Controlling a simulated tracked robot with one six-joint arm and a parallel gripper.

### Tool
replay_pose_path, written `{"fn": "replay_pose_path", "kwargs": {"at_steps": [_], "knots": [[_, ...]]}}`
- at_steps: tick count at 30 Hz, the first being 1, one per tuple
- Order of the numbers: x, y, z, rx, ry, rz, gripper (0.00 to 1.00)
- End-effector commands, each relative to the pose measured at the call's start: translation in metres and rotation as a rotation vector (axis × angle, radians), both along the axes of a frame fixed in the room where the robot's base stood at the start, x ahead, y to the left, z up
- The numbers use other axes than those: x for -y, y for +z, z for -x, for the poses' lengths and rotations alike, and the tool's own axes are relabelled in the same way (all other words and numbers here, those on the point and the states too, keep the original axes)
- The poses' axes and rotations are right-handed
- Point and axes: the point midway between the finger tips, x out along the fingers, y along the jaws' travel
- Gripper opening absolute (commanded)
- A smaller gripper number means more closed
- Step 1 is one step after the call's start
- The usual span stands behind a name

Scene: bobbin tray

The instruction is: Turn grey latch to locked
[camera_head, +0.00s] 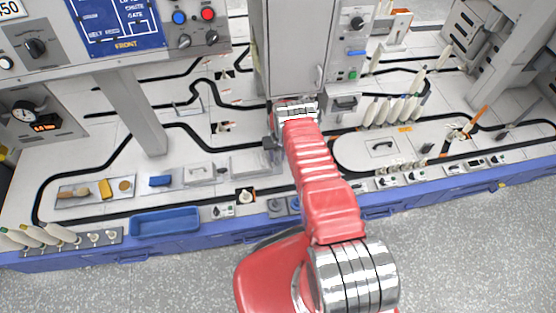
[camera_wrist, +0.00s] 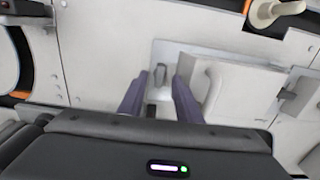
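A small grey latch (camera_wrist: 161,74) stands upright on a pale plate (camera_wrist: 190,50) in the wrist view. It sits between the tips of my gripper (camera_wrist: 160,84). The two dark purple-grey fingers are apart, with a visible gap on each side of the latch. Whether either finger touches it lower down, I cannot tell. Right beside it is a light grey cover (camera_wrist: 238,88) with a curved handle (camera_wrist: 212,88). In the head view my gripper (camera_head: 271,150) is a small dark shape over the tray's middle, and the latch cannot be made out there.
A grey cabinet column (camera_head: 290,50) rises just behind my arm. A dark bracket (camera_wrist: 292,92) is at the cover's right, and a cream bobbin (camera_wrist: 272,10) lies at the top right. Several bobbins (camera_head: 395,110) stand to the right. A blue bin (camera_head: 165,221) is at the front left.

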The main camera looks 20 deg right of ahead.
Motion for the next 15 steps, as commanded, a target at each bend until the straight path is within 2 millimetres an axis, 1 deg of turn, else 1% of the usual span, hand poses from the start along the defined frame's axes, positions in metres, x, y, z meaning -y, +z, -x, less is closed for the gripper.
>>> {"fn": "replay_pose_path", "kwargs": {"at_steps": [1, 7, 12, 15], "knots": [[0.000, -0.006, 0.001, -0.001, 0.000, 0.000, 0.31], [0.000, -0.022, 0.001, -0.002, 0.000, 0.000, 0.31], [0.000, -0.030, 0.000, -0.001, 0.000, 0.000, 0.31], [0.000, -0.032, 0.000, 0.000, 0.000, 0.000, 0.31]]}}
